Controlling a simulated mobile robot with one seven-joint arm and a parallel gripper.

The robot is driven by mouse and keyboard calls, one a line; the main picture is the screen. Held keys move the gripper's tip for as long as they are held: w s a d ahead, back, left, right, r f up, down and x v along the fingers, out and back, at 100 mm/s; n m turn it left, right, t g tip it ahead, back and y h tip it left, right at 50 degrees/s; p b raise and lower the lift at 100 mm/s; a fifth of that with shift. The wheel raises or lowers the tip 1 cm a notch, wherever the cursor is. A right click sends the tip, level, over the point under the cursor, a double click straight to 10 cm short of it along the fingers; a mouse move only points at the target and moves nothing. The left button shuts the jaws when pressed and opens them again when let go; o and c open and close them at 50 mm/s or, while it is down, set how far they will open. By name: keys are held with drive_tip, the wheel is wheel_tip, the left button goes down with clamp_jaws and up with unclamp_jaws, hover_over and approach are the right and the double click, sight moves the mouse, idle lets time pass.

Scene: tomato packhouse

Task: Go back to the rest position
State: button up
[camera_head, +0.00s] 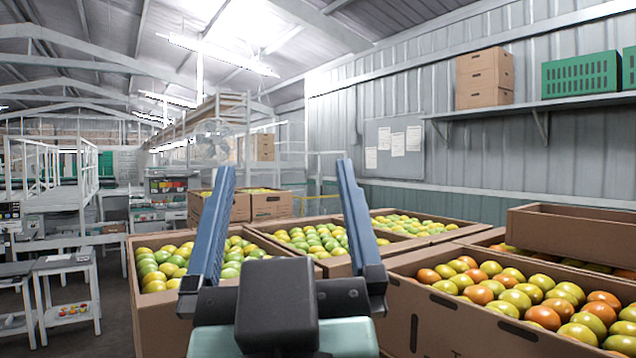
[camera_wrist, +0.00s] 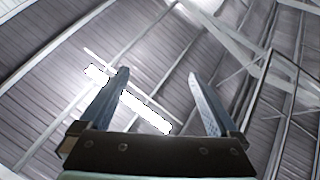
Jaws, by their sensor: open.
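My gripper (camera_head: 283,180) is open and empty in the head view, with its two blue fingers spread wide and pointing up. It stands in front of several cardboard boxes of tomatoes, and its fingers hide parts of them. In the wrist view my gripper (camera_wrist: 160,75) shows both fingers apart against the metal roof, with nothing between them.
A box of orange and green tomatoes (camera_head: 440,330) stands close at the right. A box of greener tomatoes (camera_head: 150,325) is at the left. An empty-looking box (camera_head: 570,235) rests behind. A wall shelf (camera_head: 540,105) holds cartons and green crates. Small tables (camera_head: 65,262) stand left.

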drive_tip(key=s, duration=0.1)
drive_tip(key=s+d+r+m+t+h, duration=0.1)
drive_tip(key=s, duration=0.1)
drive_tip(key=s+d+r+m+h, duration=0.1)
drive_tip(key=shift+s+d+r+t, duration=0.15)
drive_tip(key=shift+d+r+t, duration=0.1)
drive_tip(key=shift+t, duration=0.15)
drive_tip(key=shift+o, duration=0.2)
drive_tip(key=shift+a, duration=0.1)
idle(2.8)
